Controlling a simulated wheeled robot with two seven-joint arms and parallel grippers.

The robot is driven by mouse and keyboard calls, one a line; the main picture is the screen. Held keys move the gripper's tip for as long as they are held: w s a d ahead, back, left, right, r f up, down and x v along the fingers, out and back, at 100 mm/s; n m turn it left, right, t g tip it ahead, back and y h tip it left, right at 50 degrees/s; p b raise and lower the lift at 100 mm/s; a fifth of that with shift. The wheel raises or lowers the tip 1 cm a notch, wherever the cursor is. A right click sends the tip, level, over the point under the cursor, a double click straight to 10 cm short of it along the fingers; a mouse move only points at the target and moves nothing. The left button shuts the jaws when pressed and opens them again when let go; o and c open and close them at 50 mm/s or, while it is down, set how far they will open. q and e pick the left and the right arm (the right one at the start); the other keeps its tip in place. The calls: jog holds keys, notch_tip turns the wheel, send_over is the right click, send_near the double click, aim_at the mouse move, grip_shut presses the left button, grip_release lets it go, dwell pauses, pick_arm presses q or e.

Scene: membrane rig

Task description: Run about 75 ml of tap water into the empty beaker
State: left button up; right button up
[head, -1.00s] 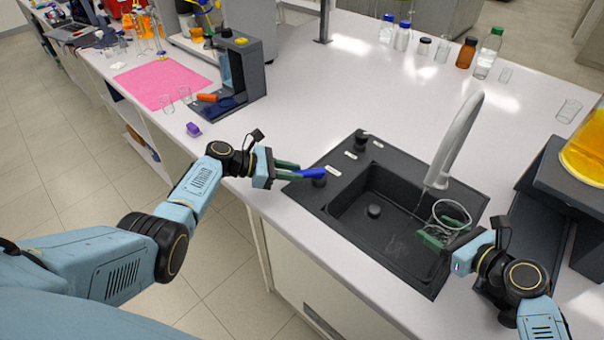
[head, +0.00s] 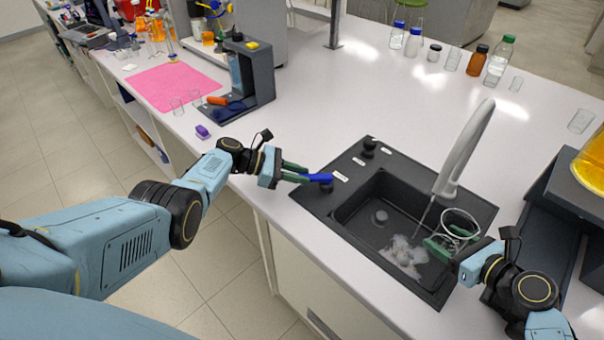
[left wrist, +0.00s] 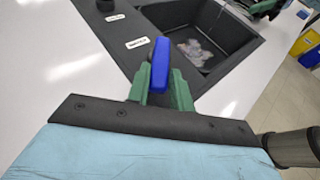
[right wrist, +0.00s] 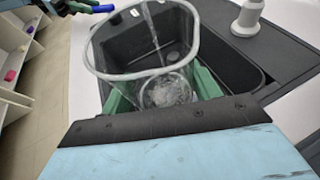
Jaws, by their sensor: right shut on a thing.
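The clear beaker (head: 461,226) is over the right side of the dark sink, held in my right gripper (head: 450,247), whose green fingers are shut on it. The right wrist view looks in through its rim (right wrist: 146,76); its water level cannot be told. The grey tap (head: 462,150) pours a stream (head: 423,217) that passes left of the beaker in the head view and splashes on the basin floor (head: 402,257). My left gripper (head: 306,174) is open at the blue tap lever (head: 319,178). In the left wrist view the lever (left wrist: 160,66) stands between the green fingers.
The sink basin (head: 365,208) is set in the white bench. A second dark knob (head: 369,147) stands at its back left corner. A dark stand with a flask of orange liquid (head: 592,165) is to the right. Bottles (head: 500,58) stand further back.

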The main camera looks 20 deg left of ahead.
pick_arm(q)
jog(key=o, duration=0.4)
jog(key=shift+o, duration=0.2)
jog(key=v, duration=1.2)
jog(key=shift+f, duration=0.15)
